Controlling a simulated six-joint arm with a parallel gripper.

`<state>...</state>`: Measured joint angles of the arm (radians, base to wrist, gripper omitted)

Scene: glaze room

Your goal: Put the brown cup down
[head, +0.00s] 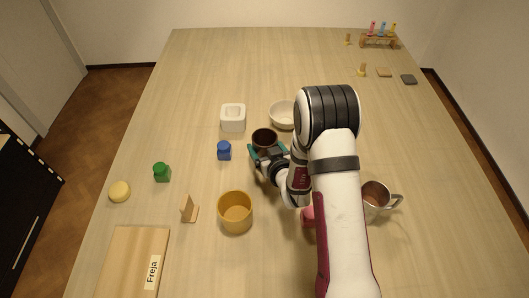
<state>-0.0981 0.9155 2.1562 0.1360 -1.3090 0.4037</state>
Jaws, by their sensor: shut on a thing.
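The brown cup (264,137) shows in the head view near the middle of the table, its dark open top facing up. My gripper (266,152) is shut on it, with teal fingers against its sides. The cup looks upright. Its lower part is hidden by my gripper, so I cannot tell whether its base touches the wooden table (200,75).
A white bowl (283,114) and a white square dish (233,118) stand just behind. The far middle of the table is clear.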

